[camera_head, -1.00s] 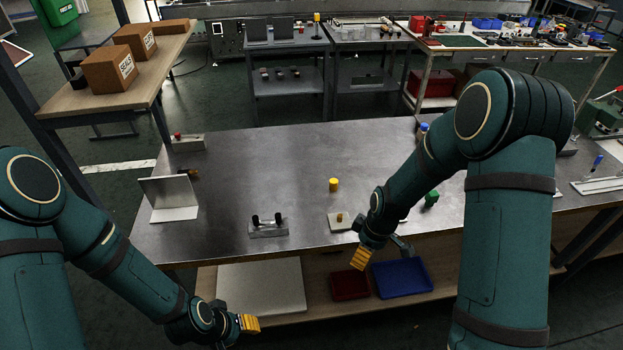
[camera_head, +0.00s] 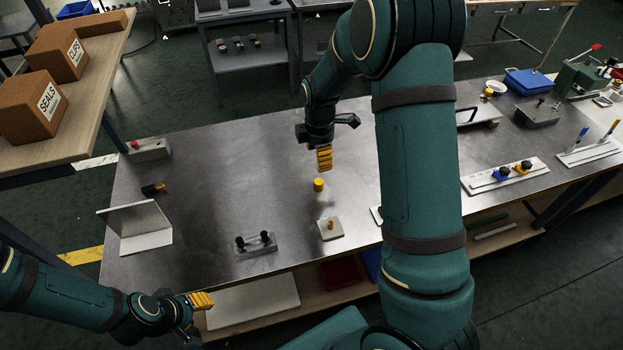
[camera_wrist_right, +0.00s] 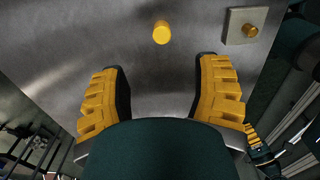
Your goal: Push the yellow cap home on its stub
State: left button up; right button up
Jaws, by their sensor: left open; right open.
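The yellow cap (camera_head: 318,185) stands loose on the metal table. It also shows in the right wrist view (camera_wrist_right: 161,32), beyond and between my fingertips. The stub (camera_head: 330,225) is a small brass-coloured post on a pale square plate (camera_head: 332,234), nearer the table's front edge than the cap; in the right wrist view it is at upper right (camera_wrist_right: 250,30). Nothing sits on the stub. My right gripper (camera_head: 324,158) is open and empty above the table, just behind the cap in the head view. My left gripper (camera_head: 203,300) is open and empty in front of the table at lower left.
A block with two black knobs (camera_head: 256,244) and a bent metal plate (camera_head: 140,228) stand to the left. A rail with blue and yellow knobs (camera_head: 505,175) lies to the right. My right arm hides part of the table. The table's middle left is clear.

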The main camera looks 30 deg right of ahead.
aim_at(319, 181)
notch_tip(319, 181, down, 12)
jog(key=shift+s+f+b, duration=0.1)
jog(key=shift+s+b, duration=0.05)
jog(key=shift+b, duration=0.2)
grip_shut()
dwell(0.3)
